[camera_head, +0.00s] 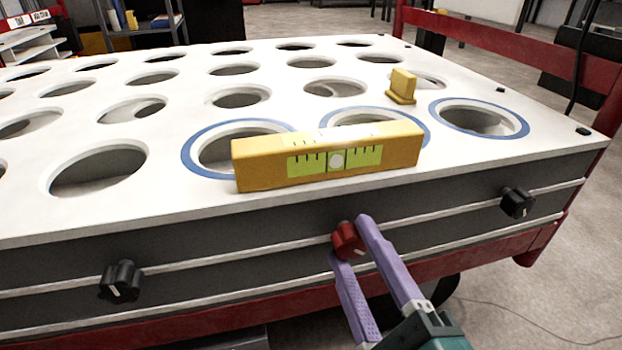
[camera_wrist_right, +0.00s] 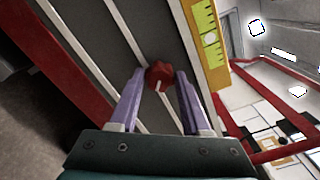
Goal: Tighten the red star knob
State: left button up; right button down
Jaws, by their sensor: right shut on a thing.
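The red star knob (camera_head: 348,241) sits on the grey front side of the white-topped table, between two black knobs. It also shows in the right wrist view (camera_wrist_right: 159,75), with a white mark on its face. My right gripper (camera_head: 352,238) has its two purple fingers on either side of the red knob and is shut on it. In the right wrist view the fingertips (camera_wrist_right: 160,74) flank the knob. The knob's far side is hidden. My left gripper is not in view.
Black knobs sit to the left (camera_head: 121,281) and right (camera_head: 517,203). A yellow level (camera_head: 328,157) stands on the perforated white tabletop (camera_head: 100,205) above the red knob. A small yellow piece (camera_head: 402,87) stands farther back. A red frame (camera_head: 480,38) edges the table.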

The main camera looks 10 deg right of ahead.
jog(key=m+b, duration=0.1)
jog(key=m, duration=0.4)
jog(key=shift+m+b, duration=0.3)
jog(key=shift+b, duration=0.1)
jog(key=shift+m+b, duration=0.7)
jog(key=shift+m, duration=1.2)
jog(key=shift+r, duration=0.1)
jog(key=shift+c, duration=1.9)
grip_release()
jog(key=s+p, duration=0.2)
jog(key=s, duration=0.8)
jog(key=shift+d+p, duration=0.15)
jog(key=shift+p, duration=0.15)
